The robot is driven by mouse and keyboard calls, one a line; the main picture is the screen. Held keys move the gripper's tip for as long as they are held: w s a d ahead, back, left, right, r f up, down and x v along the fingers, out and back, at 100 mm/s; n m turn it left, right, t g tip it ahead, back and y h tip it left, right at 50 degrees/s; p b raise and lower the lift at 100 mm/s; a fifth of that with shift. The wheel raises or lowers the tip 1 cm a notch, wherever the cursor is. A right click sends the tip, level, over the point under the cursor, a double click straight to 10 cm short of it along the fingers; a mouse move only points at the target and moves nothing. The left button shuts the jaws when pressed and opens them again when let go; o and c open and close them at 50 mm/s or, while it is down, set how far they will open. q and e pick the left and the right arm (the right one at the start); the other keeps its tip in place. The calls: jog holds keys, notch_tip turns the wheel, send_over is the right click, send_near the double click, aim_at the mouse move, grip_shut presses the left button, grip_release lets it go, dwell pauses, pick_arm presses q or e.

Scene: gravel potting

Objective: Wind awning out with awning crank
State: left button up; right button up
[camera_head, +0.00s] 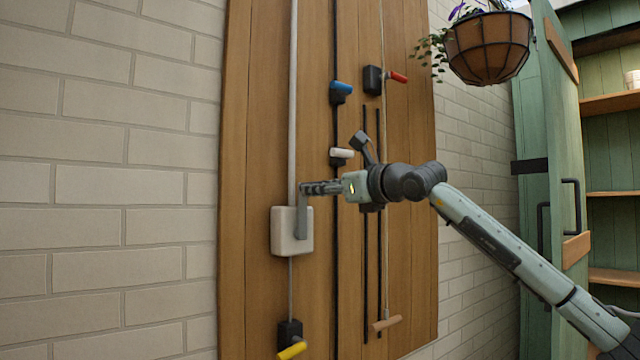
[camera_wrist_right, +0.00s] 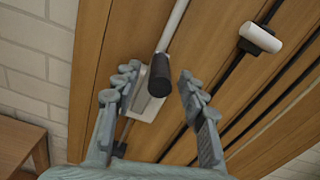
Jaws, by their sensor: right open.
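The awning crank is a pale box (camera_head: 278,236) on the wooden wall panel, with a grey crank arm (camera_head: 301,215) pointing up from it. A pale rod runs up from the box. My right gripper (camera_head: 312,187) is at the upper end of the crank arm, where it hides the grip in the head view. In the right wrist view the crank's dark round grip (camera_wrist_right: 160,76) lies between the spread fingers of the right gripper (camera_wrist_right: 158,84), with a gap visible on each side. The pale box (camera_wrist_right: 141,108) shows behind it. My left gripper is in neither view.
Blue (camera_head: 341,88), red (camera_head: 397,77), white (camera_head: 342,154) and yellow (camera_head: 292,350) handles are on the same panel (camera_head: 255,120). A wooden pull (camera_head: 387,322) hangs lower right. A hanging basket (camera_head: 487,48) and an open green door (camera_head: 545,150) are at right. The brick wall at left is clear.

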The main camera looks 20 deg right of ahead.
jog(key=shift+w+a, duration=0.15)
jog(key=shift+w, duration=0.2)
grip_shut()
